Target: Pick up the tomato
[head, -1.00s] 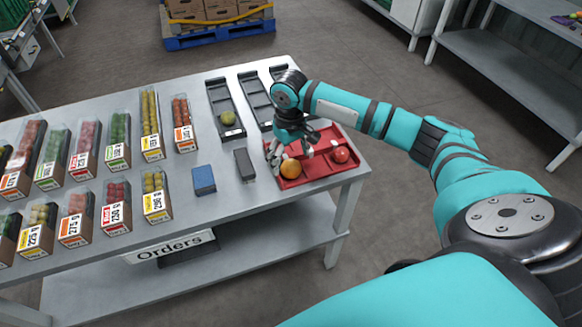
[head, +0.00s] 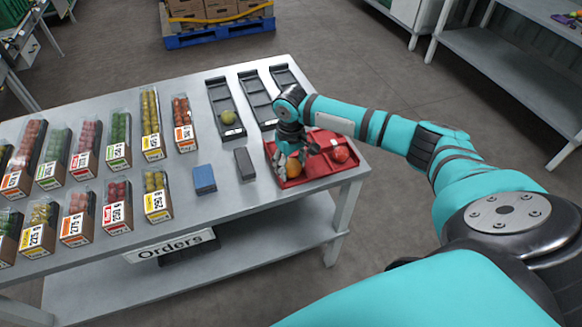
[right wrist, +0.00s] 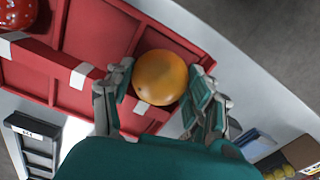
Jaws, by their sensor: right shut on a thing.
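The orange tomato (head: 293,168) lies in the near left compartment of the red tray (head: 322,174). It also shows in the right wrist view (right wrist: 161,77), between the fingers. My right gripper (head: 290,160) reaches down over it and is shut on it, with a finger on either side. The fingers hide part of the tomato in the head view. A red tomato (head: 340,154) with pale specks sits in another compartment of the tray and shows at the top left of the right wrist view (right wrist: 17,12). My left gripper is not in view.
Dark trays (head: 257,99) stand behind the red tray; one holds a green tomato (head: 228,117). A dark grey block (head: 244,163) and a blue block (head: 204,180) lie to the left. Several labelled tomato packs (head: 117,205) fill the table's left part.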

